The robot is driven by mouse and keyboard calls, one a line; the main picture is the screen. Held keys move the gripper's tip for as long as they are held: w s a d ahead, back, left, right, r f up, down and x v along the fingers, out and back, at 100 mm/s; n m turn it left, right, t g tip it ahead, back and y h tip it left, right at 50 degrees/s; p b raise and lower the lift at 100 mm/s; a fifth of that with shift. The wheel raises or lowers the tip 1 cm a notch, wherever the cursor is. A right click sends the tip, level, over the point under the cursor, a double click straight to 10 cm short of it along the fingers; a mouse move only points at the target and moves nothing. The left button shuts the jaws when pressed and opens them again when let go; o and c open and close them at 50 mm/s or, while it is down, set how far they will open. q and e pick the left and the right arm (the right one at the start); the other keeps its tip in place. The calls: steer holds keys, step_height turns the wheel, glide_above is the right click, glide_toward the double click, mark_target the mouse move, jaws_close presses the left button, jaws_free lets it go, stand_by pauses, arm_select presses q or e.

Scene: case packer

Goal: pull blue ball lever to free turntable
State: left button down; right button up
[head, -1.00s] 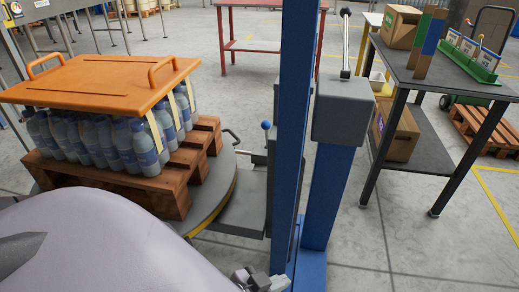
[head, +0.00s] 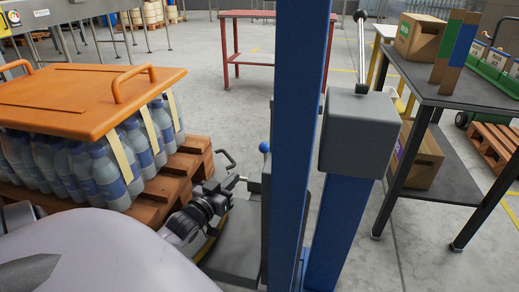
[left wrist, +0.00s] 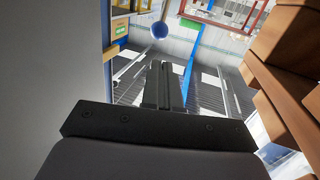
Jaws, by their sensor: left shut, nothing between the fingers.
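The blue ball (head: 264,147) tops a lever beside the grey machine base, just left of the tall blue post. It also shows in the left wrist view (left wrist: 160,30), beyond my fingertips. My left gripper (head: 238,181) is shut and empty, just left of and below the ball, apart from it. Its closed fingers show in the left wrist view (left wrist: 163,85). The turntable is mostly hidden behind my left arm and the pallet. The wooden pallet (head: 190,163) on it bears several bottles (head: 100,170) under an orange top board (head: 70,95). My right gripper is out of view.
The blue post (head: 297,140) and a grey box on a second blue column (head: 360,130) stand close right of the lever. A dark shelf table (head: 470,90) stands at the right.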

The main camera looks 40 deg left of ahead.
arm_select(q)
steer(key=shift+w, duration=0.1)
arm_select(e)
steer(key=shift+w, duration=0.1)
arm_select(q)
steer(key=b, duration=0.5)
glide_toward(262, 150)
steer(key=x, duration=0.5)
steer(key=shift+w+a+f, duration=0.15)
steer(key=shift+w+f, duration=0.05)
steer(key=shift+w+a, duration=0.15)
steer(key=shift+w, duration=0.5)
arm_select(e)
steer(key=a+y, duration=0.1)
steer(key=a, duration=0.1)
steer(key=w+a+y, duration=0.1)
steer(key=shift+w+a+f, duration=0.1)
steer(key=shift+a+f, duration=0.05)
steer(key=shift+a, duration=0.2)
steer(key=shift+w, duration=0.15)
arm_select(q)
steer(key=shift+w+r, duration=0.1)
steer(key=shift+w, duration=0.05)
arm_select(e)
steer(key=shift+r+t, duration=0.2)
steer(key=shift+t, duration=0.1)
